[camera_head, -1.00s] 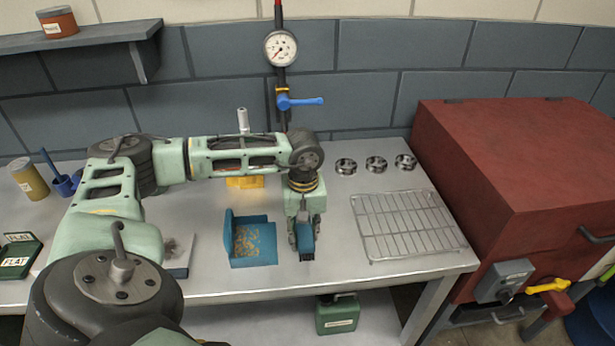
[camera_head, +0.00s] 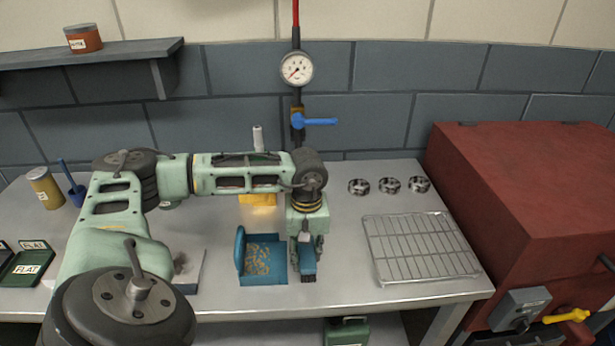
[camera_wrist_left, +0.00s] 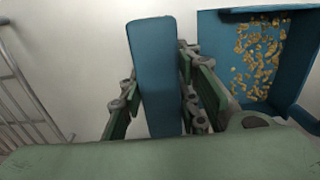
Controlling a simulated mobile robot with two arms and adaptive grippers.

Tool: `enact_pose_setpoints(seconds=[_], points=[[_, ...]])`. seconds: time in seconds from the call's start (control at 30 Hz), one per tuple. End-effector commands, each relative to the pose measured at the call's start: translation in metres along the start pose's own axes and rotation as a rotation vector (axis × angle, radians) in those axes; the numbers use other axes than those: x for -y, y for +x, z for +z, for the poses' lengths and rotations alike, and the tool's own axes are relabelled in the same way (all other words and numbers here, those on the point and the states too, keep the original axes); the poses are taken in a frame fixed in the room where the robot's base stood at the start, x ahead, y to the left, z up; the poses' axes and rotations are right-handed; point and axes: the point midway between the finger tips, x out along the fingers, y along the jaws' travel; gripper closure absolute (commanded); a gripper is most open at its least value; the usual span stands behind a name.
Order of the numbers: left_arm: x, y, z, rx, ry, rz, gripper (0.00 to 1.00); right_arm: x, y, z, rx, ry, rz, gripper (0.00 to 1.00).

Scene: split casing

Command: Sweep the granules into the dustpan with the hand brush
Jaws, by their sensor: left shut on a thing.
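The blue dustpan (camera_head: 268,279) lies on the metal bench in the head view, with many tan granules (camera_head: 258,259) spread on its floor. The wrist view also shows the dustpan (camera_wrist_left: 237,32) and the granules (camera_wrist_left: 262,55). My left gripper (camera_head: 304,250) is just right of the dustpan, pointing down, shut on the blue hand brush (camera_head: 308,268). In the wrist view the brush handle (camera_wrist_left: 156,70) runs between the fingers; the bristles are mostly hidden. No granules show on the bare bench around the dustpan. My right gripper is not in view.
A wire rack (camera_head: 420,248) lies to the right, with metal rings (camera_head: 390,185) behind it. A red box-like cabinet (camera_head: 520,190) stands at the bench's right end. A pipe with a gauge (camera_head: 297,69) and blue valve handle (camera_head: 315,121) rises behind. A yellow object (camera_head: 258,199) sits behind the dustpan.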

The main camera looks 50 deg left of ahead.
Motion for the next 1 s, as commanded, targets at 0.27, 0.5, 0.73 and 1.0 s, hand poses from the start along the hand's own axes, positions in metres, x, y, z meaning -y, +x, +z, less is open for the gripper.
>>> enact_pose_setpoints(seconds=[0.27,0.5,0.73,1.0], points=[[-0.001,-0.029,-0.001,-0.003,0.000,0.004,0.91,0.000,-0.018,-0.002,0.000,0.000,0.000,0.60],[-0.001,-0.054,-0.001,-0.004,0.000,0.004,0.91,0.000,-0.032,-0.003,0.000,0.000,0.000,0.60],[-0.001,-0.070,-0.001,-0.002,0.000,0.004,0.91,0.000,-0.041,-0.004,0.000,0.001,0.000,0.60],[-0.001,-0.070,-0.001,-0.003,0.000,0.004,0.91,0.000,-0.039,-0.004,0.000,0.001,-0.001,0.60]])
